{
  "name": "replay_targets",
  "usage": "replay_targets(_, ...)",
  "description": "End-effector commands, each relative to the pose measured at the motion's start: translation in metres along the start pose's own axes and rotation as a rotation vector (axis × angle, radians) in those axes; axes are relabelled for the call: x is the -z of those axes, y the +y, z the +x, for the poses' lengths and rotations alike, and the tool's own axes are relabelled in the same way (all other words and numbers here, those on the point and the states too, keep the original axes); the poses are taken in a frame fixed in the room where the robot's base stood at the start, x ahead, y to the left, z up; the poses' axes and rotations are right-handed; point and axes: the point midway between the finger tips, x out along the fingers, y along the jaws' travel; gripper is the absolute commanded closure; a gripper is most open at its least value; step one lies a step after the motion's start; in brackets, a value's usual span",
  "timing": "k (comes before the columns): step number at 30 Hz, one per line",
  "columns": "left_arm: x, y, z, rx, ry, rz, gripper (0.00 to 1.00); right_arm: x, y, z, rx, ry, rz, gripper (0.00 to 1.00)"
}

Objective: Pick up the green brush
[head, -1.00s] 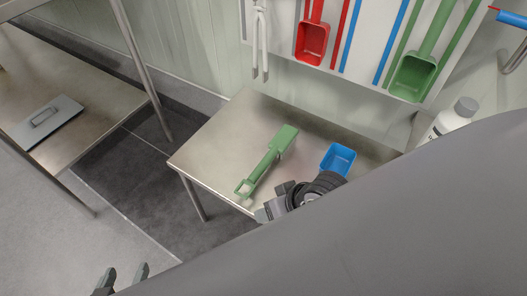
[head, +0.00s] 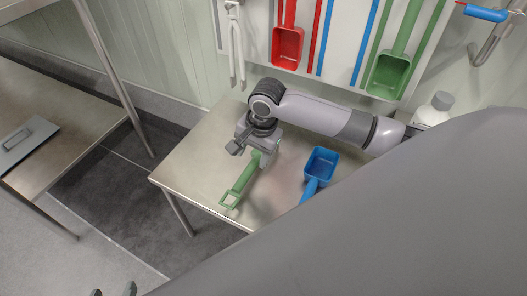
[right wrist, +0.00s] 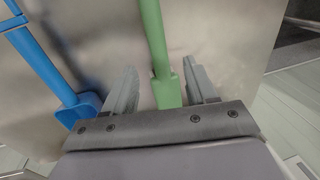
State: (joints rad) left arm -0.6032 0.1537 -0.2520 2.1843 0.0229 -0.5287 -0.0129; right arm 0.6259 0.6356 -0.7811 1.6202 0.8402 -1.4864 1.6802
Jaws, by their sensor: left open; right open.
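The green brush (head: 240,184) lies on the steel table, its looped handle end toward the table's front left edge. Its other end is hidden under my right arm in the head view. My right gripper (head: 254,154) is open over the brush. In the right wrist view, the green shaft (right wrist: 154,38) runs between the two spread fingers of the right gripper (right wrist: 161,80), with gaps on both sides; I cannot tell how far above the table the fingertips are. My left gripper (head: 114,291) is open and empty at the bottom left, mostly cut off.
A blue scoop (head: 320,163) lies on the table (head: 195,160) to the right of the brush. Red (head: 287,45) and green (head: 387,73) scoops hang on the wall board behind. A white bottle (head: 434,108) stands at the right. A shelf with a flat metal lid is at the left.

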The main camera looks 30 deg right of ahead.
Motion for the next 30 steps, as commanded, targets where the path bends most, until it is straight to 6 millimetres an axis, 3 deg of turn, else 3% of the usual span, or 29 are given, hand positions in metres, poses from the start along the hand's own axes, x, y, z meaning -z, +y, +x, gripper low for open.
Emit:
replay_targets(17,0.006,0.019,0.015,-0.069,0.067,-0.027,0.39,0.006,0.003,0.066,0.000,0.001,0.002,0.44)
replay_targets(25,0.009,0.022,0.015,-0.081,0.071,-0.042,0.39,0.006,0.002,0.069,0.002,0.001,0.000,0.44)
replay_targets(26,0.009,0.022,0.015,-0.081,0.071,-0.042,0.39,0.006,0.002,0.069,0.002,0.001,0.000,0.50)
replay_targets(30,0.009,0.022,0.015,-0.080,0.071,-0.042,0.39,0.006,0.002,0.069,0.002,0.001,0.000,0.96)
